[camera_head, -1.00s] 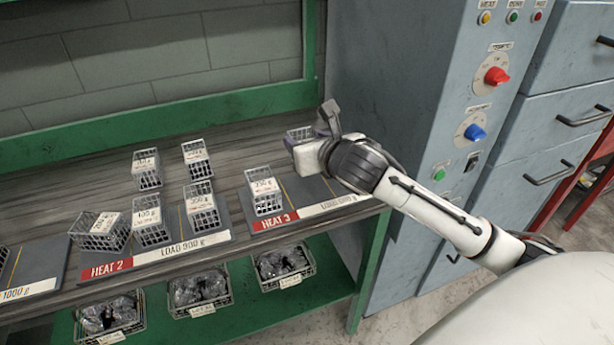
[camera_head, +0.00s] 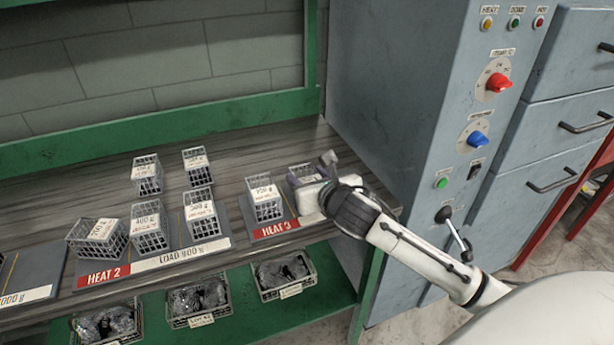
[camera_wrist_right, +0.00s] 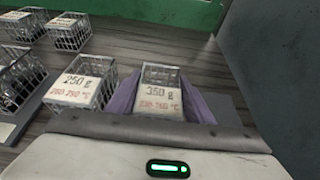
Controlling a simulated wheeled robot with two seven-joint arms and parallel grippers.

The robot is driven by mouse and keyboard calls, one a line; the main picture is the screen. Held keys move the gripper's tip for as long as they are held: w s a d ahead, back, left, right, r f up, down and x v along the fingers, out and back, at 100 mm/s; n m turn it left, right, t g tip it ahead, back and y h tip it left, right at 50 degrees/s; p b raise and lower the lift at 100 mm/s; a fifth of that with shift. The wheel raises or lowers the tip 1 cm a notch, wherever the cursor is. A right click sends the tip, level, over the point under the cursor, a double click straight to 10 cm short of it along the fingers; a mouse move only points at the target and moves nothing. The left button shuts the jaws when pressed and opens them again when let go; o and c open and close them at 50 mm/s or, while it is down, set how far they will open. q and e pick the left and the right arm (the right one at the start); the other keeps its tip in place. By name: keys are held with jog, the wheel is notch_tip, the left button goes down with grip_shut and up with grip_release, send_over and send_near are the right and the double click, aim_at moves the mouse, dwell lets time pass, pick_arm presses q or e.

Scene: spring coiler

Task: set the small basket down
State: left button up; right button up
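The small wire basket with a "350 g" label (camera_wrist_right: 160,101) is between the purple fingers of my right gripper (camera_head: 306,178), which close in on both its sides. In the head view only its top rim (camera_head: 302,168) shows; the gripper hides the rest. It is at the right part of the HEAT 3 mat (camera_head: 272,230), right of the "250 g" basket (camera_head: 264,197), with a narrow gap between them. The basket's underside is hidden, so I cannot tell whether it touches the mat. My left gripper is not in view.
Several wire baskets stand on and behind the HEAT 2 mat (camera_head: 150,268) to the left. A grey-blue cabinet (camera_head: 400,120) rises close on the right. Crates of dark bagged contents (camera_head: 284,272) sit on the green lower shelf. Bare wooden shelf (camera_head: 240,150) lies behind the baskets.

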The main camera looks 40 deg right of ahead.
jog(key=o, duration=0.4)
jog(key=shift+s+a+r, duration=0.1)
jog(key=shift+s+r, duration=0.1)
jog(key=shift+r, duration=0.05)
jog(key=v, duration=1.1)
jog(key=shift+s+r+p, duration=0.1)
jog(key=shift+s+p, duration=0.15)
jog(key=shift+p, duration=0.05)
